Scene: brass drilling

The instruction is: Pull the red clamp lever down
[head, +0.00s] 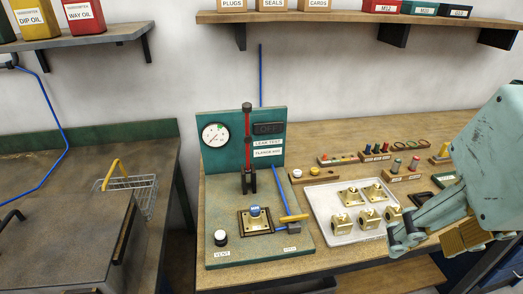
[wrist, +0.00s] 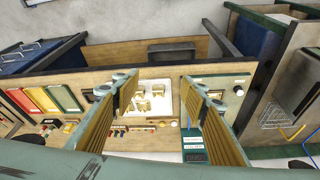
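The red clamp lever (head: 248,138) stands upright with a dark knob on top, in front of the green leak-test panel (head: 278,162). Its dark clamp bracket (head: 248,181) is at its foot. Below and in front, a brass fitting (head: 257,222) with a blue cap sits in a dark square frame on the green base plate (head: 225,243). My gripper (head: 425,238) is far to the right of the lever, near the parts tray. In the wrist view my gripper (wrist: 160,92) has its fingers spread wide with nothing held. I cannot make out the lever in the wrist view.
A white tray (head: 322,205) of brass fittings lies right of the base plate. Small racks (head: 375,154) line the bench's back. A shelf (head: 360,17) hangs above.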

